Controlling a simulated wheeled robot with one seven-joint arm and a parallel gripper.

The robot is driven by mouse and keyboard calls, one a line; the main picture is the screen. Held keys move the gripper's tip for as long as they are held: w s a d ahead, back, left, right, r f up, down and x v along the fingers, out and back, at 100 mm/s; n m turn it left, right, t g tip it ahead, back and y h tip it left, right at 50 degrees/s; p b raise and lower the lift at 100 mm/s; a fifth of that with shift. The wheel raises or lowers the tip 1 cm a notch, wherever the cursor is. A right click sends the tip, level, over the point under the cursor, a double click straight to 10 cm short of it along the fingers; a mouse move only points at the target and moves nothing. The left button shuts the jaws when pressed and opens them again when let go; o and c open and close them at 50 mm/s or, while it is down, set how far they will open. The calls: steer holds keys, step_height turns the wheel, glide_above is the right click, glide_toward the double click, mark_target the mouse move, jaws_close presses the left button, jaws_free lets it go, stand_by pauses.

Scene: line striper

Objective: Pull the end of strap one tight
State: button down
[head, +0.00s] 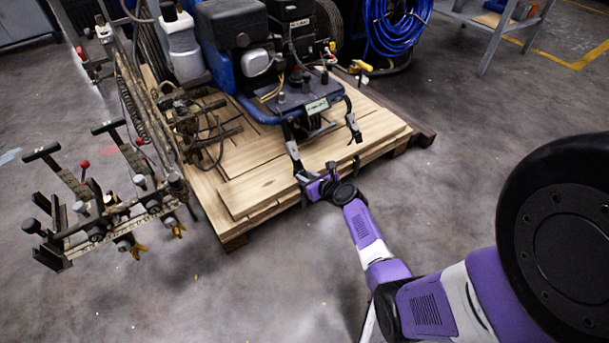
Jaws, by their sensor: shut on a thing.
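A grey strap (293,153), which I take to be strap one, runs down from the blue frame of the line striper (283,90) to the front edge of the wooden pallet. My gripper (309,187) is at the lower end of this strap, at the pallet's front edge, and is shut on it. The fingertips are small and partly hidden, so the exact grip does not show clearly. A second similar strap (352,128) hangs from the right side of the frame, apart from my gripper.
The wooden pallet (262,190) carries the machine. A bar assembly with levers and yellow nozzles (110,210) sticks out at the left. A blue hose coil (398,25) and a metal table (490,22) stand at the back right. The floor in front is clear.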

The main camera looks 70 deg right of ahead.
steer(key=shift+s+a+f+b, duration=0.2)
steer(key=shift+s+f+b, duration=0.2)
steer(key=shift+f, duration=0.35)
steer(key=shift+s+a+f+b, duration=0.25)
steer(key=shift+f+b, duration=0.1)
steer(key=shift+f, duration=0.4)
steer(key=shift+s+a+f+b, duration=0.2)
steer(key=shift+s+f+b, duration=0.2)
steer(key=shift+f, duration=0.35)
steer(key=c, duration=1.4)
jaws_free()
steer(key=o, duration=0.6)
steer(key=shift+w+d+r, duration=0.1)
steer(key=shift+w+r, duration=0.05)
steer(key=shift+r, duration=0.1)
steer(key=p+v, duration=0.4)
steer(key=v, duration=0.3)
steer(key=shift+p, duration=0.4)
steer(key=shift+r, duration=0.1)
